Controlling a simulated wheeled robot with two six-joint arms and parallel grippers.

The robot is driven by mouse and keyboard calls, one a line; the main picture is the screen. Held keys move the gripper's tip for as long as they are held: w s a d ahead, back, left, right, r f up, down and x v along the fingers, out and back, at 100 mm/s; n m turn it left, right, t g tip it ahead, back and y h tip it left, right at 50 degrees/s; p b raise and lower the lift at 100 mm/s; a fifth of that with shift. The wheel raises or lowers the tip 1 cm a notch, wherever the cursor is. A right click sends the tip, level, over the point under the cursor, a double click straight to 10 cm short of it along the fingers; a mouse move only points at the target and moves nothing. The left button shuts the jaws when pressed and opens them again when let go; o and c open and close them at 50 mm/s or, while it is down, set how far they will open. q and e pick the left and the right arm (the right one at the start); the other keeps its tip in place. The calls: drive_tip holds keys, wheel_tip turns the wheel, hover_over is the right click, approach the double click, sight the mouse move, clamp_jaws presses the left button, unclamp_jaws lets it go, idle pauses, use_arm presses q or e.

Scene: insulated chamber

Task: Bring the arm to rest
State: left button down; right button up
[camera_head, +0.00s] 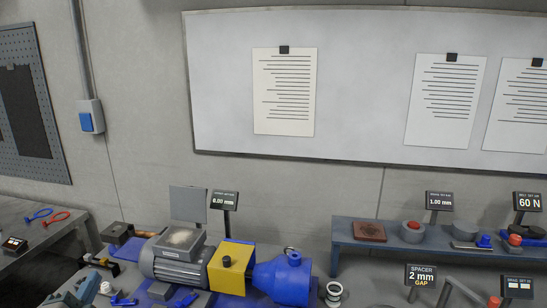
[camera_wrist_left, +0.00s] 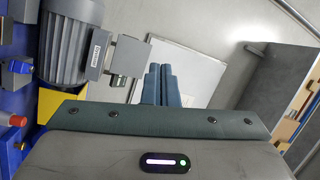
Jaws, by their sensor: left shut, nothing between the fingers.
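My left gripper (camera_head: 80,288) shows at the bottom left corner of the head view, low and partly cut off by the frame edge. In the left wrist view its two blue-grey fingers (camera_wrist_left: 160,84) stand side by side, shut with nothing between them. My right gripper is in neither view. In the head view, a grey motor (camera_head: 180,262) with a yellow block (camera_head: 231,268) and a blue pump housing (camera_head: 283,279) stands to the right of my left gripper.
A grey shelf (camera_head: 345,236) with small parts and display signs stands at the right. A side bench (camera_head: 30,255) with red and blue tools is at the left. A whiteboard (camera_head: 360,90) with paper sheets hangs behind. Small blue parts lie near the motor.

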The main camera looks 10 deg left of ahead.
use_arm(q)
drive_tip(key=s+f+n+g+y, duration=0.1)
drive_tip(key=s+f+n+g, duration=0.35)
drive_tip(key=f, duration=0.35)
drive_tip(key=s+f+n+g+y, duration=0.1)
drive_tip(key=s+f+n+g, duration=0.35)
drive_tip(key=f, duration=0.45)
drive_tip(key=s+d+f+n+g+h, duration=0.1)
drive_tip(key=s+d+f+g+h, duration=0.2)
drive_tip(key=s+d+f, duration=0.4)
drive_tip(key=s+d+f+n+g+h, duration=0.1)
drive_tip(key=s+d+f+g+h, duration=0.2)
drive_tip(key=s+d, duration=0.35)
wheel_tip(320, 180, down, 28)
drive_tip(key=w+a+g, duration=0.1)
drive_tip(key=w+g, duration=0.1)
drive_tip(key=s+a+f, duration=0.1)
drive_tip(key=s+f, duration=1.8)
drive_tip(key=f, duration=0.3)
drive_tip(key=shift+a+n+g+b, duration=0.3)
drive_tip(key=shift+a+g+b, duration=0.05)
drive_tip(key=shift+g, duration=0.05)
